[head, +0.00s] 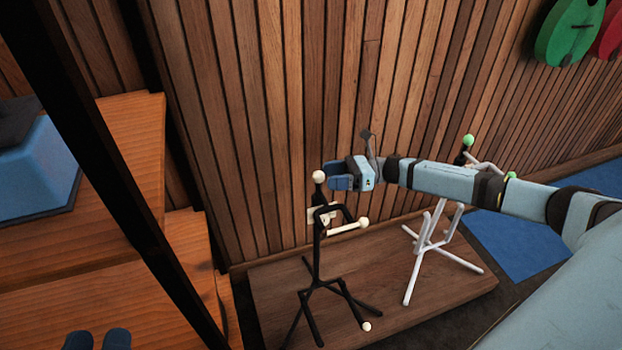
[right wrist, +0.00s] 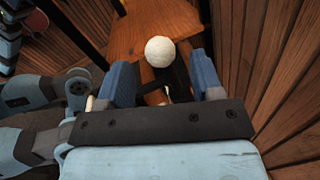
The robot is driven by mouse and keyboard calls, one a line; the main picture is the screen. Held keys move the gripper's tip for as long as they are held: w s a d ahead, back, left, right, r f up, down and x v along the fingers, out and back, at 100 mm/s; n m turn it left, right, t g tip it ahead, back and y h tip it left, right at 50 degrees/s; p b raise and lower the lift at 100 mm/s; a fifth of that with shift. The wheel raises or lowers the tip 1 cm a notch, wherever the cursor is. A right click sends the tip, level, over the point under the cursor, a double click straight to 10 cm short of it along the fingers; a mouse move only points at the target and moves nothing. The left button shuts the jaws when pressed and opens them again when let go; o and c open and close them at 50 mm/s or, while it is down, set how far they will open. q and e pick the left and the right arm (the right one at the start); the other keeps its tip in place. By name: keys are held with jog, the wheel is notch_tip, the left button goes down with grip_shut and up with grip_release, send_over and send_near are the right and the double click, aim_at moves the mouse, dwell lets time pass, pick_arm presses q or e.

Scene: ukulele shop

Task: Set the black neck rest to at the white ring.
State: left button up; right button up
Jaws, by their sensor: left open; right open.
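A black stand (head: 316,262) on a low wooden platform has a black upright with a cream ball (head: 319,177) on top. The black neck rest (head: 342,212) appears to be the forked part partway up the upright. Cream pieces (head: 312,216) sit beside the upright there; I cannot tell which is the white ring. My right gripper (head: 334,176) is open, just right of the ball in the head view. In the right wrist view the ball (right wrist: 160,51) shows between my open fingers (right wrist: 165,85).
A white stand (head: 428,245) with a green ball (head: 468,140) stands to the right on the same platform (head: 392,312), under my right arm. A plank wall (head: 262,120) rises close behind. Wooden shelving (head: 128,150) and a dark post stand at the left.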

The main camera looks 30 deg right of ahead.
pick_arm(q)
jog(key=shift+d+f+b, duration=0.1)
jog(key=shift+f+b, duration=0.2)
jog(key=shift+f, duration=0.35)
pick_arm(e)
jog(key=x, duration=0.5)
jog(key=shift+w+a, duration=0.15)
jog(key=shift+a, duration=0.2)
